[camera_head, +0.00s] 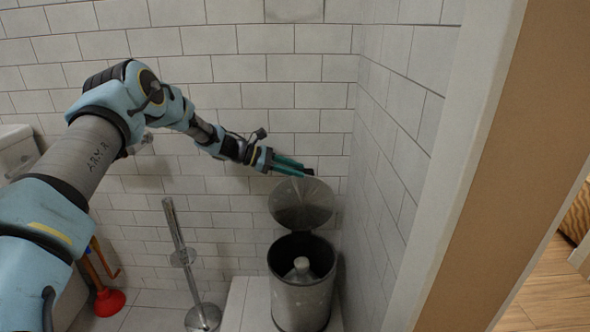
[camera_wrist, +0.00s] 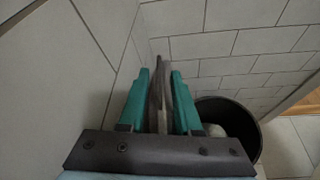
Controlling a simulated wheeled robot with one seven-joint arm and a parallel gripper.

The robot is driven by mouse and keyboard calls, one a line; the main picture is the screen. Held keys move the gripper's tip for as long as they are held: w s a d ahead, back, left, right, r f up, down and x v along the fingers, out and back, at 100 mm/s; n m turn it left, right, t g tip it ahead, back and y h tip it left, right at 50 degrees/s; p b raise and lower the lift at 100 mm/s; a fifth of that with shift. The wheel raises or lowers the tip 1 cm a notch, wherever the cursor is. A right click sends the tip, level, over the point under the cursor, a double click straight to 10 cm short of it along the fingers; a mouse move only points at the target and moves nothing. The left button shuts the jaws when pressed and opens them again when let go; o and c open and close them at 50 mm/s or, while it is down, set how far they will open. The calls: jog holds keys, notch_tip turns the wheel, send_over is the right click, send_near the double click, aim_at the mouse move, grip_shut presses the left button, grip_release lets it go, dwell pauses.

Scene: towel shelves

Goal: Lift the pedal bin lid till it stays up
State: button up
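The pedal bin (camera_head: 301,298) is a dark metal cylinder standing on the floor by the right wall. Its round grey lid (camera_head: 302,207) is raised and stands steeply above the open mouth at the back. My gripper (camera_head: 302,169) is at the lid's top edge. In the wrist view, the lid (camera_wrist: 161,95) shows nearly edge-on between the two teal fingers of my gripper (camera_wrist: 160,85). The fingers are apart, one on each side of the lid; whether either touches it is unclear. The bin's open rim also shows in the wrist view (camera_wrist: 250,115).
A pale bottle-like thing (camera_head: 300,268) is inside the bin. A toilet brush on a metal stand (camera_head: 182,257) is left of it, with a red plunger (camera_head: 109,301) farther left. Tiled walls close in behind and right of the bin. A door frame (camera_head: 460,170) stands at right.

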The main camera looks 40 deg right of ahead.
jog(key=v, duration=1.1)
jog(key=shift+d, duration=0.1)
dwell(0.4)
jog(key=s+a+r+m+t+y, duration=0.1)
jog(key=a+m+t+y, duration=0.15)
jog(key=a, duration=0.75)
jog(key=s+a+r+m+t+y, duration=0.1)
jog(key=a+t+y, duration=0.15)
jog(key=a, duration=0.85)
jog(key=s+a+m+t+y, duration=0.1)
jog(key=s+a+m+y, duration=0.15)
jog(key=a, duration=0.75)
jog(key=s+a+r+m+t+y, duration=0.1)
jog(key=s+a+m+y, duration=0.1)
jog(key=s+a, duration=0.5)
jog(key=s+a+r+m+t+y, duration=0.1)
jog(key=s+a+r+t+y, duration=0.15)
jog(key=a, duration=0.85)
notch_tip(320, 180, up, 19)
jog(key=p, duration=2)
jog(key=shift+s+a+h, duration=0.2)
jog(key=shift+s+h, duration=0.2)
